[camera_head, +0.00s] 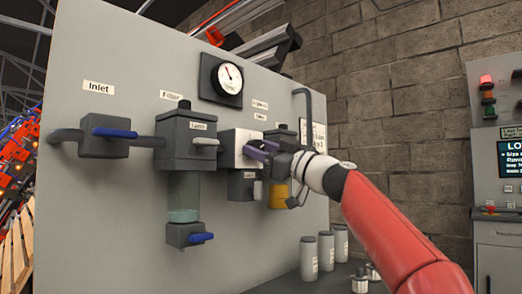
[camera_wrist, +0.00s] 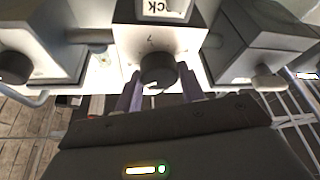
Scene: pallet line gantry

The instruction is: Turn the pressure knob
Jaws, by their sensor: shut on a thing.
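The pressure knob (camera_wrist: 158,68) is a dark round knob on the front of a white block (camera_wrist: 168,38) in the wrist view. My gripper (camera_wrist: 160,90) reaches up to it with one purple-grey finger on each side, shut on it. In the head view the white block (camera_head: 233,148) sits mid-panel, right of the filter (camera_head: 188,152), and my gripper (camera_head: 258,150) is at its front right. The knob itself is hidden there behind the fingers. A round white gauge (camera_head: 229,77) with a dark needle is mounted above.
Blue levers stand out at the inlet valve (camera_head: 112,132) and below the filter bowl (camera_head: 202,237). A yellow-filled bowl (camera_head: 278,196) hangs just below my wrist. Grey canisters (camera_head: 309,258) stand on the bench at lower right. A control cabinet (camera_head: 496,240) is at far right.

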